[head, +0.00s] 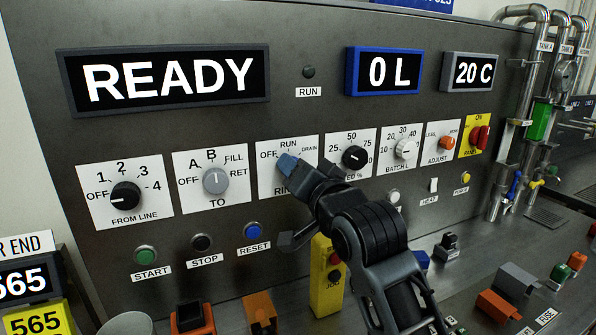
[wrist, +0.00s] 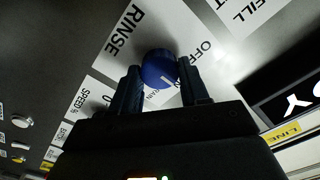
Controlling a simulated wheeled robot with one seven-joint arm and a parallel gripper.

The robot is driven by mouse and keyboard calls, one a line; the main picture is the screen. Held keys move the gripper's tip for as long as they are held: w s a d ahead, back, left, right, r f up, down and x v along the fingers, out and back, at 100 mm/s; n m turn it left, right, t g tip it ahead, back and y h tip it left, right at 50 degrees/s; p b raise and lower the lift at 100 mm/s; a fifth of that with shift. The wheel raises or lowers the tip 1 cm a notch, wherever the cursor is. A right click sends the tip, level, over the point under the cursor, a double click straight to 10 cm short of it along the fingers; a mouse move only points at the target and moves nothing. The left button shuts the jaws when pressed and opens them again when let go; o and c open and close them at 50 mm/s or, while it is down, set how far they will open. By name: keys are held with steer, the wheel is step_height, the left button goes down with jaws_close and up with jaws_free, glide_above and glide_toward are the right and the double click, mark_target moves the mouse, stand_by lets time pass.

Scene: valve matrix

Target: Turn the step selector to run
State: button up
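The step selector is a round blue knob (wrist: 158,68) with a white mark, on a white plate (head: 266,188) marked OFF, RUN and DRAIN, with a partly hidden RINSE at the bottom. My gripper (head: 296,168) covers part of the plate in the head view. In the wrist view its two dark fingers (wrist: 161,82) stand on either side of the knob, very close to it. Whether they press on it I cannot tell.
A grey TO knob (head: 215,181) is just left, and a black speed knob (head: 354,157) just right. A blue RESET button (head: 252,231) is below. The display (head: 165,77) above reads READY. A yellow box (head: 327,278) stands below my arm.

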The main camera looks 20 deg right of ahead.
steer(key=o, duration=0.4)
steer(key=shift+s, duration=0.1)
steer(key=s+b, duration=0.1)
steer(key=s, duration=0.6)
steer(key=shift+s, duration=0.3)
steer(key=shift+f, duration=0.1)
steer(key=s+a+f+n+g, duration=0.1)
steer(key=s+f+n+g, duration=0.15)
steer(key=s+f, duration=1.55)
steer(key=s+n, duration=0.1)
steer(key=s, duration=0.7)
steer(key=s+f+n, duration=0.1)
steer(key=s+n, duration=0.1)
steer(key=s, duration=0.6)
steer(key=s+f+n, duration=0.1)
steer(key=s+n, duration=0.1)
steer(key=s, duration=0.6)
steer(key=shift+d+f+g, duration=0.1)
steer(key=shift+d+g, duration=0.25)
steer(key=shift+d, duration=0.05)
